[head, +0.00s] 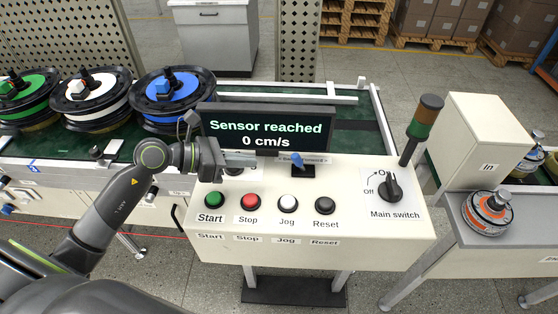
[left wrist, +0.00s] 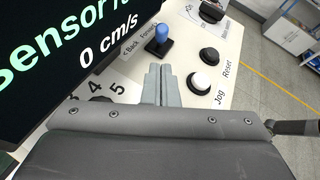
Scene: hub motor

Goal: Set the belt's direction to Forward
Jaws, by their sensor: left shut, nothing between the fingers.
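The belt's direction lever has a blue knob (head: 298,160) on a black base (head: 303,171). It stands on the cream control panel (head: 350,220), just below the display. In the head view the knob sits slightly left of its base's middle. The label by it reads Back and Forward, partly covered by the lever. My left gripper (head: 256,160) is shut and empty, to the left of the lever and apart from it. In the left wrist view, its fingertips (left wrist: 158,70) point toward the blue knob (left wrist: 161,33) with a small gap. My right gripper is not in view.
The display (head: 265,129) reads "Sensor reached 0 cm/s" and overhangs near the gripper. Start, Stop, Jog and Reset buttons (head: 324,205) line the panel's front. The main switch (head: 391,188) is at the right, beside a signal lamp (head: 422,125). Spools (head: 180,95) stand on the belt behind.

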